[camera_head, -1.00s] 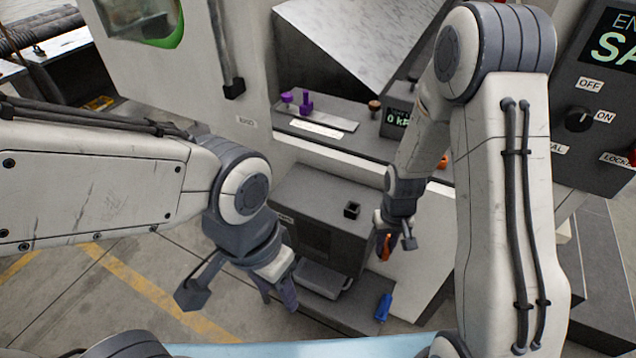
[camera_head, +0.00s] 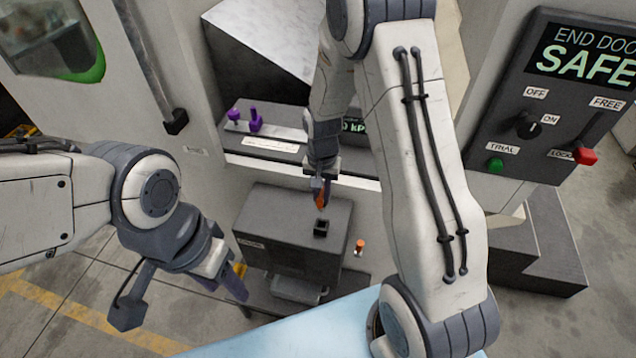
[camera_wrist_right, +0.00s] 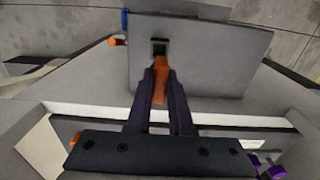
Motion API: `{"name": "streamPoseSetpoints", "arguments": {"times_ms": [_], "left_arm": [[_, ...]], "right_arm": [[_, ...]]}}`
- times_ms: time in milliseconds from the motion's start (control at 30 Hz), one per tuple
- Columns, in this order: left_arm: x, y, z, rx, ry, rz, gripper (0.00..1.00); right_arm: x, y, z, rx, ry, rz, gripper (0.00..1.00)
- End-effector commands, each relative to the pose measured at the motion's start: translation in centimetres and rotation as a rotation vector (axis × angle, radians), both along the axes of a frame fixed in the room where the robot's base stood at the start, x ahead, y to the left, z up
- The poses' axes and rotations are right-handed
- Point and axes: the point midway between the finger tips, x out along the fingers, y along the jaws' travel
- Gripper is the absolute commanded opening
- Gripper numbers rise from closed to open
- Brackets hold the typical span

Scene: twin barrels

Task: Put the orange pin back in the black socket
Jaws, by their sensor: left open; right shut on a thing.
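The orange pin (camera_head: 321,199) is held in my right gripper (camera_head: 323,188), which is shut on it. The black socket (camera_head: 320,228) is a small square block with a dark opening on top of a grey box (camera_head: 275,222). The pin is above and just behind the socket in the head view. In the right wrist view the pin (camera_wrist_right: 161,76) sticks out between the fingers, its end close to the socket (camera_wrist_right: 159,48); whether they touch I cannot tell. My left gripper (camera_head: 232,280) is open and empty, low at the box's left.
Purple pegs (camera_head: 255,119) stand on a ledge behind the box. A small orange-topped piece (camera_head: 360,246) is right of the box. A control panel (camera_head: 548,100) with a SAFE display is at the right. A dark drawer-like tray (camera_head: 298,288) juts from the box's front.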

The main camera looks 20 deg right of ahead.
Motion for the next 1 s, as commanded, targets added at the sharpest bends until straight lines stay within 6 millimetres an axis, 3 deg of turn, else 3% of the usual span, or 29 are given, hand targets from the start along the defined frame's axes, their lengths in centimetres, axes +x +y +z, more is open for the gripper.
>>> {"name": "streamPoseSetpoints", "arguments": {"times_ms": [300, 1000], "left_arm": [[0.0, 0.0, 0.2, 0.000, 0.000, 0.000, 0.50], [0.0, 0.0, -4.0, 0.000, 0.000, 0.004, 0.50]], "right_arm": [[-0.1, -0.1, 0.0, 0.000, 0.000, 0.000, 0.00], [0.0, 0.0, -5.5, 0.000, 0.000, 0.002, 0.00]]}}
